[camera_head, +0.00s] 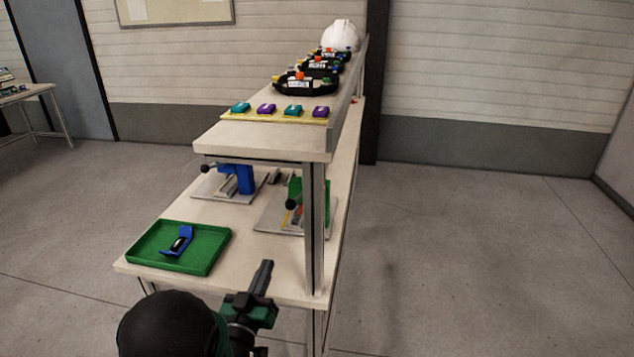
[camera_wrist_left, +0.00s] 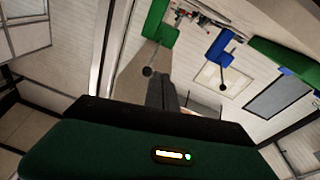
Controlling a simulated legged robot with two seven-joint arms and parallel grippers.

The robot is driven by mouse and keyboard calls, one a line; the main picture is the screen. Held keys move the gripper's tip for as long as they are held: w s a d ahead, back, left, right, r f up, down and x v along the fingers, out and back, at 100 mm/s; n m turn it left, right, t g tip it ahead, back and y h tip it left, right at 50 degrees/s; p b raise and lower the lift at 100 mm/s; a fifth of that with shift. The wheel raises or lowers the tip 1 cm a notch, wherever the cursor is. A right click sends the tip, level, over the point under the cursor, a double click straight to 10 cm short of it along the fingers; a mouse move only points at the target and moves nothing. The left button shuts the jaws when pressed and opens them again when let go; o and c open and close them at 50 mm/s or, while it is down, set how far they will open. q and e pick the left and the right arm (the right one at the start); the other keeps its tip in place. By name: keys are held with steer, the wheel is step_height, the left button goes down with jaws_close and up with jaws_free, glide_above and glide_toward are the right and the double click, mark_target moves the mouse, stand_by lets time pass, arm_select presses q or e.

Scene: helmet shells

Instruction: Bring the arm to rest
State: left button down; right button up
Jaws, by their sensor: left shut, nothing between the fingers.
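My left gripper (camera_head: 264,277) is in front of the near edge of the workbench's lower shelf in the head view, with its fingers together and nothing between them. Its fingers also show in the left wrist view (camera_wrist_left: 162,92), pointing away from the camera. My right gripper is in neither view. On the lower shelf (camera_head: 262,262) a green tray (camera_head: 148,262) holds a small blue part with a dark piece (camera_head: 180,241). The gripper is to the right of the tray and apart from it.
A blue fixture (camera_head: 236,178) and a green fixture (camera_head: 294,200) stand further back on the lower shelf. The upper shelf (camera_head: 270,140) carries a yellow strip with teal and purple pieces, black bands and a white helmet shell (camera_head: 341,36). A metal post (camera_head: 315,230) stands right of the gripper. The right floor is clear.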

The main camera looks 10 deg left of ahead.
arm_select(q)
steer(key=s+a+f+g+y, duration=0.1)
steer(key=s+f+g+y, duration=0.1)
steer(key=s+f+g, duration=0.55)
steer(key=s+d+f+m+g, duration=0.1)
steer(key=s+f+g, duration=0.3)
steer(key=s, duration=0.5)
steer(key=s+d+f+g, duration=0.1)
steer(key=s+f+g, duration=0.1)
steer(key=s+g, duration=0.55)
step_height(320, 180, up, 14)
steer(key=s+t+p, duration=0.1)
steer(key=p, duration=1.3)
steer(key=shift+s+a+t, duration=0.15)
steer(key=shift+a+t, duration=0.05)
steer(key=shift+t, duration=0.2)
